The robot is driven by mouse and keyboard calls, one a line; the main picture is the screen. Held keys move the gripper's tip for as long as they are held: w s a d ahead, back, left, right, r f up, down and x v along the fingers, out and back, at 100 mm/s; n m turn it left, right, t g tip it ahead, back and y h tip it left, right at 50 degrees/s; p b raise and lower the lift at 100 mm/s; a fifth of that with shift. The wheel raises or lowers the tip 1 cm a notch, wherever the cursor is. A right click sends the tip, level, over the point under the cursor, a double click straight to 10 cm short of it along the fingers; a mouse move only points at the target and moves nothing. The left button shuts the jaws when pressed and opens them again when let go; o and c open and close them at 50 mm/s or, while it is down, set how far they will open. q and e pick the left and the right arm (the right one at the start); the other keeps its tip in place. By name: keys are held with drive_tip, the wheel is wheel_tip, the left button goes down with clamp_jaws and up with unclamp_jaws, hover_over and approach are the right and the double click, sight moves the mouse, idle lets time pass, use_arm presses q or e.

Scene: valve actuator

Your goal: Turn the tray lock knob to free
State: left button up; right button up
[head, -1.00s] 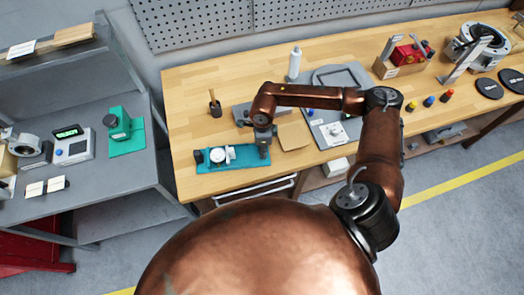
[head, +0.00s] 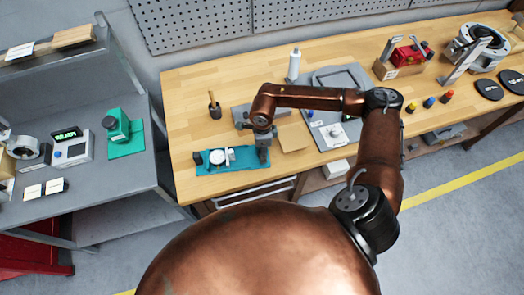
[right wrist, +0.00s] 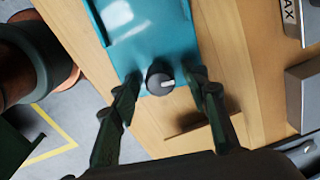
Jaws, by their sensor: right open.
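The teal tray (head: 210,168) lies on the wooden bench in the head view. In the right wrist view, the tray (right wrist: 140,40) carries a round dark lock knob (right wrist: 156,76) with a white pointer mark, near its edge. The pointer points to the right. My right gripper (right wrist: 163,78) is open, with one finger on each side of the knob; whether the fingers touch it I cannot tell. In the head view my right gripper (head: 263,154) reaches down at the tray's right end and hides the knob. My left gripper is not in view.
A round white gauge-like part (head: 217,157) sits on the tray. A tan pad (head: 292,138) and a grey tray (head: 340,80) lie to the right. Bare bench lies left of the cup.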

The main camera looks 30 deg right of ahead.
wheel_tip(320, 180, up, 12)
idle(0.6)
idle(0.5)
